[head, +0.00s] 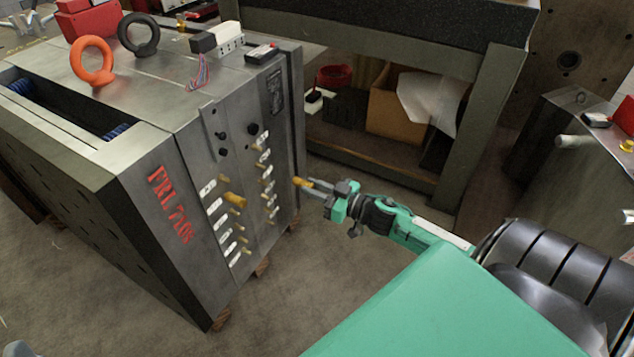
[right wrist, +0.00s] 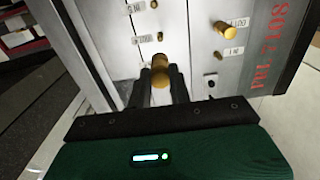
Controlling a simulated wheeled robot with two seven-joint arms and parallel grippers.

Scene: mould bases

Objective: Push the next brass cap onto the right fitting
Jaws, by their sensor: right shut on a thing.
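My right gripper (head: 309,185) is shut on a brass cap (head: 299,181), held out in front of its fingertips. In the right wrist view the cap (right wrist: 160,70) sits between the two dark fingers (right wrist: 160,84). The cap points at the face of the grey mould base (head: 130,190), and in the head view a gap shows between it and the right column of small brass fittings (head: 267,183). In the left column, a wider brass cap (head: 235,200) sits on one fitting; it also shows in the right wrist view (right wrist: 226,28).
White labels (head: 220,222) stand beside the fittings. Orange (head: 92,62) and black (head: 139,34) lifting eyes rise from the mould's top. A workbench (head: 480,120) with a cardboard box (head: 393,98) on its shelf stands behind my gripper. Floor (head: 300,290) is clear in front.

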